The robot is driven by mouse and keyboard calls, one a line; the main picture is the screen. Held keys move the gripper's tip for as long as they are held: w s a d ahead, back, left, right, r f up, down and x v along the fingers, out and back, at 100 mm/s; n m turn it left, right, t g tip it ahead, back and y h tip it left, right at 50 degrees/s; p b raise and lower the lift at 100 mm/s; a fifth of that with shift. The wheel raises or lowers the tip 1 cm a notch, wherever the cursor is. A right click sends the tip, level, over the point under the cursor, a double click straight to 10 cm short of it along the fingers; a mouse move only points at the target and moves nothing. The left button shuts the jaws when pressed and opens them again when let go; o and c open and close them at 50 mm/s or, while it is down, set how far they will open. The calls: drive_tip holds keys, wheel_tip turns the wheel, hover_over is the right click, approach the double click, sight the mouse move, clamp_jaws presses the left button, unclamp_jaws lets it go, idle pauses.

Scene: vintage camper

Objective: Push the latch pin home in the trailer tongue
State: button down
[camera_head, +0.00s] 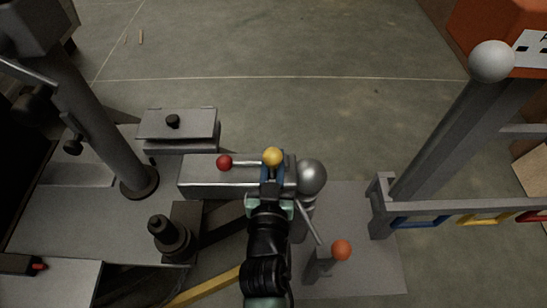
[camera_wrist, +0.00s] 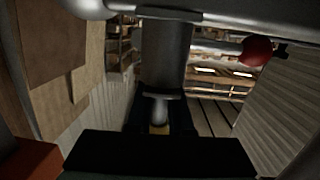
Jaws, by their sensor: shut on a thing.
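The trailer tongue (camera_head: 205,180) is a grey horizontal bar in the middle of the head view, with a round ball end (camera_head: 312,176) at its right. A yellow knob (camera_head: 272,156) stands at the tongue, just beyond my fingertips. My gripper (camera_head: 271,175) reaches it from the near side and appears shut on the latch pin. In the wrist view a short grey pin (camera_wrist: 160,106) with a collar shows between the dark fingers, yellow at its near end (camera_wrist: 159,129). How deep the pin sits is hidden.
A red knob (camera_head: 224,162) on a rod lies left of the yellow one; it also shows in the wrist view (camera_wrist: 256,50). An orange-knobbed lever (camera_head: 341,250) stands at right near my arm. A grey post with a ball top (camera_head: 491,61) stands far right.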

drive_tip(key=shift+f+b, duration=0.6)
drive_tip(key=shift+f, duration=0.1)
drive_tip(key=c, duration=0.7)
unclamp_jaws()
drive_tip(key=shift+c, duration=0.2)
drive_tip(key=shift+s, duration=0.1)
drive_tip(key=s+r+p, duration=0.1)
drive_tip(key=s+p, duration=0.2)
drive_tip(key=s, duration=0.9)
drive_tip(key=shift+s+a+r+p, duration=0.25)
drive_tip(key=shift+s+a+p, duration=0.05)
drive_tip(key=shift+s+a, duration=0.1)
drive_tip(key=shift+w, duration=0.1)
